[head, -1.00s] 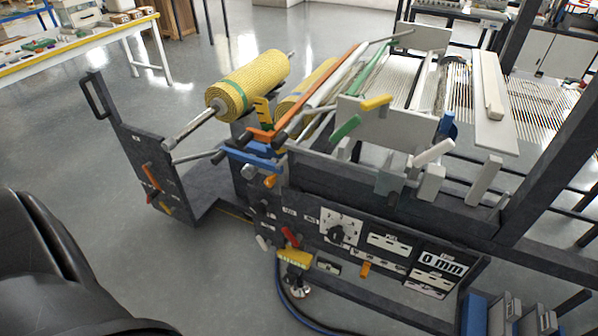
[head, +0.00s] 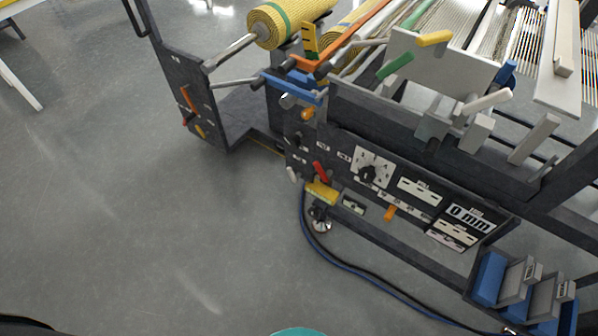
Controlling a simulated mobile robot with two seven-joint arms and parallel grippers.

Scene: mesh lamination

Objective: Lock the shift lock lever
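The laminating machine (head: 350,135) has several levers, and I cannot read which one is labelled shift lock. On its front panel are a red lever (head: 320,172), an orange lever (head: 390,213) and an orange knob (head: 307,115). Above them sit a blue bar (head: 292,86), a green handle (head: 395,66), a yellow handle (head: 434,38) and a white handle (head: 487,101). The left end panel carries an orange lever (head: 188,97). Neither of my grippers shows in the head view.
Yellow mesh rolls (head: 285,22) lie at the machine's top left. Blue and grey foot pedals (head: 490,275) stand at lower right. A dark hose (head: 340,268) runs along the floor under the panel. The grey floor (head: 130,220) at left and front is open.

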